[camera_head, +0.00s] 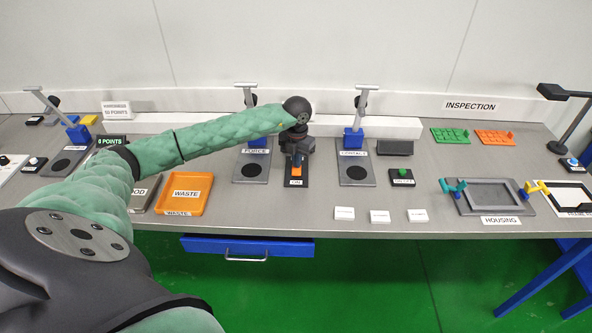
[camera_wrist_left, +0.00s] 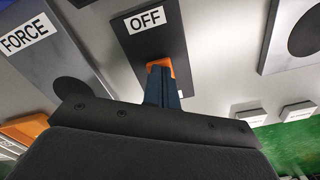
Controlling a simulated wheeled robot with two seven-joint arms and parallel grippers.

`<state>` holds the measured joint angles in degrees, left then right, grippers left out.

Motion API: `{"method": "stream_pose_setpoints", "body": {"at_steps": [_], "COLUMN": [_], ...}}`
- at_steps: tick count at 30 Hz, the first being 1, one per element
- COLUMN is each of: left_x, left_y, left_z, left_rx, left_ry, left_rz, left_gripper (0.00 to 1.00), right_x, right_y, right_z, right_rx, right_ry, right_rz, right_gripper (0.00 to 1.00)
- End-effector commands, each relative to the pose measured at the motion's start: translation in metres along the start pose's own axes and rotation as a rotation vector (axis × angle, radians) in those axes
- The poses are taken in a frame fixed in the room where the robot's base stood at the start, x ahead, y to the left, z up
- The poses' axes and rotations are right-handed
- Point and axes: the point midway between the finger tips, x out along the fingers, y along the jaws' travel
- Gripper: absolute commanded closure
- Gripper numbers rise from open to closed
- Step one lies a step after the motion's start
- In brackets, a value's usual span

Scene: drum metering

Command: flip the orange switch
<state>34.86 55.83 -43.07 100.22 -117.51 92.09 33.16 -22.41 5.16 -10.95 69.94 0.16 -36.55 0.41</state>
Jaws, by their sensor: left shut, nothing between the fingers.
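The orange switch (camera_head: 297,161) sits on a dark upright-lying plate (camera_head: 303,184) in the middle of the bench. An ON label shows at the plate's near end in the head view; an OFF label (camera_wrist_left: 145,20) shows at its other end in the left wrist view. My left gripper (camera_head: 297,153) reaches in over the plate from above. Its fingers are shut with nothing between them. In the left wrist view the dark fingertips (camera_wrist_left: 161,72) overlap the orange switch (camera_wrist_left: 160,64) and hide most of it; I cannot tell whether they touch. The right gripper is out of view.
A FORCE stand (camera_head: 252,170) is left of the plate and another stand (camera_head: 354,175) is right of it. An orange WASTE tray (camera_head: 182,208) lies further left. White cards (camera_head: 380,216) lie near the front edge. A grey housing tray (camera_head: 461,207) is at right.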

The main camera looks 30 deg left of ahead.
Motion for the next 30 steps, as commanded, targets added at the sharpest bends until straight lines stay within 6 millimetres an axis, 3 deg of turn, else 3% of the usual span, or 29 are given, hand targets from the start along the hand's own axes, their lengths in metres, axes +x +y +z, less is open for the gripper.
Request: {"method": "stream_pose_setpoints", "body": {"at_steps": [13, 30], "left_x": [0.0, -0.037], "left_y": [0.0, 0.0], "left_z": [-0.001, 0.0], "left_rx": [0.0, 0.001], "left_ry": [0.002, -0.001], "left_rz": [0.0, 0.0], "left_gripper": [1.0, 1.0], "right_x": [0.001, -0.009], "right_y": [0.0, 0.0], "right_z": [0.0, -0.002], "right_rx": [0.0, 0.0], "right_ry": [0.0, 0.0], "right_rz": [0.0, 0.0], "right_gripper": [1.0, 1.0]}}
